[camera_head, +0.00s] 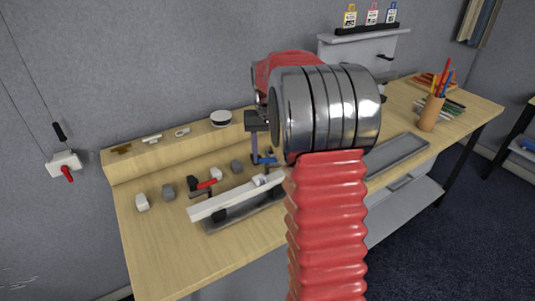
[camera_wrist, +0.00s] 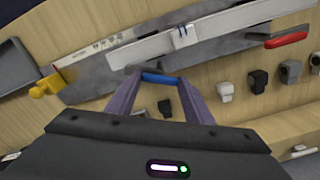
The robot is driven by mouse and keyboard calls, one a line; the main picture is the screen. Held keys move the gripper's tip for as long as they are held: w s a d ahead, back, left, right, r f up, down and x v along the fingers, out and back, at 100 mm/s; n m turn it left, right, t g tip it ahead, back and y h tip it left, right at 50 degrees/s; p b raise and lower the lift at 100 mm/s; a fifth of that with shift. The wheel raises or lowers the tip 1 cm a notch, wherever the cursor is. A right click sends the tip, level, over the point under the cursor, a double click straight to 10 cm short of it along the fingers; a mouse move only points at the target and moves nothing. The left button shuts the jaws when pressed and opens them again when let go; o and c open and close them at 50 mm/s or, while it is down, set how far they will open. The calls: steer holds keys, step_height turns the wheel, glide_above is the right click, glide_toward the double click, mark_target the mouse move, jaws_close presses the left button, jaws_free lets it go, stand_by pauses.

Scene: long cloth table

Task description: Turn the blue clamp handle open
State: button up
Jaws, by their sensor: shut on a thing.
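The blue clamp handle (camera_wrist: 160,78) lies crosswise between the two fingertips of my gripper (camera_wrist: 160,84) in the wrist view. My gripper is shut on it. In the head view the blue handle (camera_head: 266,160) shows small under my gripper (camera_head: 258,150), beside the long white bar (camera_head: 225,200). My wrist hides part of the clamp. A white block with blue marks (camera_wrist: 183,35) sits on the white bar in the wrist view.
A red-handled clamp (camera_head: 207,184) stands left along the bar. Small grey and white blocks (camera_head: 168,192) lie on the wooden table (camera_head: 165,250). A pencil cup (camera_head: 431,112) and a grey tray (camera_head: 398,153) are at the right. The front left tabletop is clear.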

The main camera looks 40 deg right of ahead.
mark_target(267, 158)
steer(key=n, duration=0.5)
steer(key=shift+r+n, duration=0.1)
steer(key=shift+n, duration=0.3)
steer(key=o, duration=1.1)
steer(key=shift+c, duration=0.2)
step_height(267, 158, up, 14)
steer(key=shift+f, duration=0.2)
stand_by(0.4)
